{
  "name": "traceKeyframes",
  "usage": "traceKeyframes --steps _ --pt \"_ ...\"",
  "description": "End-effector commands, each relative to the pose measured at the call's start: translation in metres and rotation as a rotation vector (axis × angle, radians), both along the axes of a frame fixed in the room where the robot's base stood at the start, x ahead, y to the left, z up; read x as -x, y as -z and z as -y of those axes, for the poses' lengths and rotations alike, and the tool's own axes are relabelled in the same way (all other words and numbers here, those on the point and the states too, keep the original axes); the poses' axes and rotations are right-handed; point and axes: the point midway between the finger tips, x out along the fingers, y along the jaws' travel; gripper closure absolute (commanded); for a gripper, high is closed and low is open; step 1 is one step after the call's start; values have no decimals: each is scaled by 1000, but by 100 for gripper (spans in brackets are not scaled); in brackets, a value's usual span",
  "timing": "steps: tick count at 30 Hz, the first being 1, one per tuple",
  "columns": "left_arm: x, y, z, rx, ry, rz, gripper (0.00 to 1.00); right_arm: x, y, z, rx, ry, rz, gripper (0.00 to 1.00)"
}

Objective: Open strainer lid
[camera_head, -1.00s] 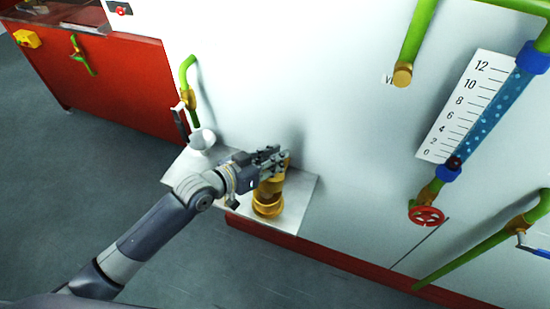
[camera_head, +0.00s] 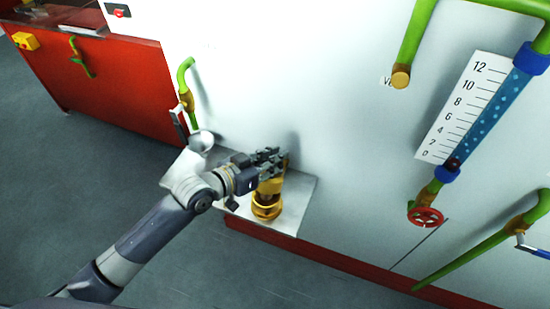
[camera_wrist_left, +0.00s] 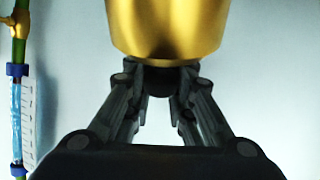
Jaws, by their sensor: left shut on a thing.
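The brass strainer (camera_head: 267,208) stands upright on a small metal shelf against the white wall in the head view. My left gripper (camera_head: 270,160) is at its top, shut on the strainer lid, which the fingers mostly hide. In the left wrist view a large smooth brass part (camera_wrist_left: 165,28) fills the top middle, and the two fingers (camera_wrist_left: 160,82) close in on a dark piece just below it. I cannot tell clearly whether the lid is apart from the body. My right gripper is not in view.
The metal shelf (camera_head: 300,190) is bare to the right of the strainer. A small white cup-like piece (camera_head: 201,141) is under a green pipe (camera_head: 191,105) to the left. A level gauge (camera_head: 490,115) and red valve wheel (camera_head: 425,217) are on the wall at right.

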Motion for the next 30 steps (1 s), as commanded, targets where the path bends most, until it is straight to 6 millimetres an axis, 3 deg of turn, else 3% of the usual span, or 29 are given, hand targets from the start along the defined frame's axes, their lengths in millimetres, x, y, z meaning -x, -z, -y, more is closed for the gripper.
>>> traceKeyframes --steps 1,13,14,16,17,30 --pt "-6 -10 -4 3 -10 24 100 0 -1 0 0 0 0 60" --pt "-6 -10 -4 2 -10 24 100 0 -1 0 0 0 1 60" --pt "-6 -9 -4 2 -10 24 77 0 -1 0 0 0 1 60" --pt "-6 -9 -4 3 -9 22 61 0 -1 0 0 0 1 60" --pt "-6 -8 -4 2 -9 21 58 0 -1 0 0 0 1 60" --pt "3 -6 -8 1 -6 9 58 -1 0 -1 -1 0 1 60"
